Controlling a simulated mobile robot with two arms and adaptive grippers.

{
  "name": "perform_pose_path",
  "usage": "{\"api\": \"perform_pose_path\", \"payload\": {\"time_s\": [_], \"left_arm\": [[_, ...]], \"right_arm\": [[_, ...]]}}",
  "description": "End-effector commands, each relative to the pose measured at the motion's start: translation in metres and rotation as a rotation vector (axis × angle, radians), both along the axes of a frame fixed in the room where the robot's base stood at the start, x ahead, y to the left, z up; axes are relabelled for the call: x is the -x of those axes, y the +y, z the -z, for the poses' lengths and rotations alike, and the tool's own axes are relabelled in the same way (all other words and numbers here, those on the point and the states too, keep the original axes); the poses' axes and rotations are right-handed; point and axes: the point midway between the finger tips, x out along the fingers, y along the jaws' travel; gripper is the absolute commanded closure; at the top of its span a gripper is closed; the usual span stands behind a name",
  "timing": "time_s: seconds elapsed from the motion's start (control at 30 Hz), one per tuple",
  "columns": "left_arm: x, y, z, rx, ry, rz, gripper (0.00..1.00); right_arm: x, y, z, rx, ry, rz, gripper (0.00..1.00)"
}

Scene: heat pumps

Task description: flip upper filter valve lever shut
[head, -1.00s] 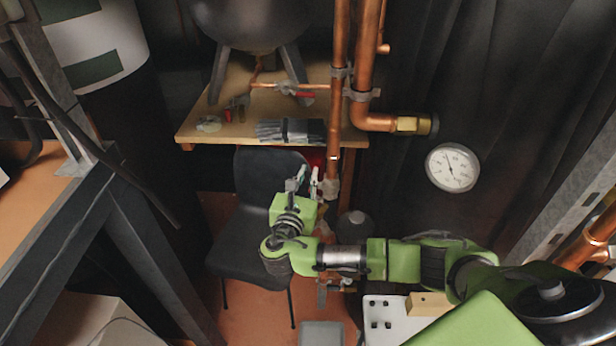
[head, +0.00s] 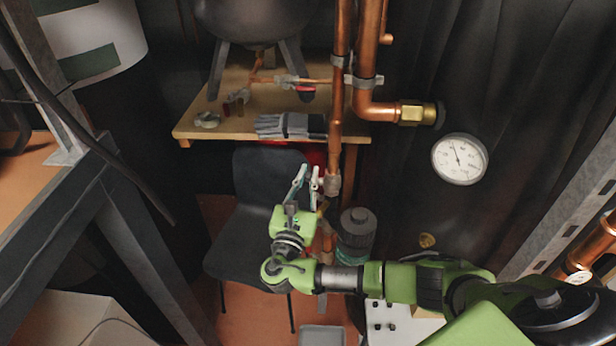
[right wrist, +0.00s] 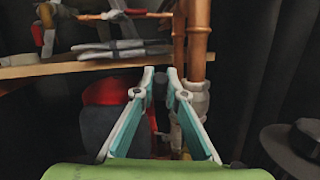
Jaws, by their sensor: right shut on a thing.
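My right gripper (head: 308,176) is at the vertical copper pipe, just left of a pale valve fitting (head: 332,184). In the right wrist view its two fingers (right wrist: 160,78) converge, with the tips close together. The gripper is shut on a small part at the fitting, the upper filter valve lever, which the fingertips mostly hide. The fitting (right wrist: 197,98) also shows in the right wrist view, right beside the right fingertip. A dark filter canister (head: 356,236) stands below and right of the fitting. My left gripper is out of view.
A wooden shelf (head: 215,128) behind holds grey gloves (head: 290,126) and small fittings. A black chair (head: 268,185) stands behind my right gripper. A round gauge (head: 459,159) and dark curtain (head: 510,90) are at right. A steel frame (head: 130,215) stands at left.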

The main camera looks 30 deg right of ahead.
Motion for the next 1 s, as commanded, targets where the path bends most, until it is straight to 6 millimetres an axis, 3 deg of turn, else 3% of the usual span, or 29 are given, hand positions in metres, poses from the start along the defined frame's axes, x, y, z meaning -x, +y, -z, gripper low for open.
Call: {"api": "perform_pose_path", "payload": {"time_s": [0.03, 0.1, 0.53, 1.0], "left_arm": [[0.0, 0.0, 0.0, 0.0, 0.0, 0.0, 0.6], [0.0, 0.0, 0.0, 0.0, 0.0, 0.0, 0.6], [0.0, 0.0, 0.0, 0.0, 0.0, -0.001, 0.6], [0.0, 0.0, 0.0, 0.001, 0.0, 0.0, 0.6]], "right_arm": [[0.0, 0.0, 0.0, 0.0, 0.001, 0.0, 0.83], [0.0, 0.0, 0.0, 0.0, 0.001, 0.0, 0.7], [0.006, 0.006, 0.003, -0.002, 0.002, -0.002, 0.7], [0.071, 0.065, 0.023, -0.004, 0.005, -0.001, 0.7]]}}
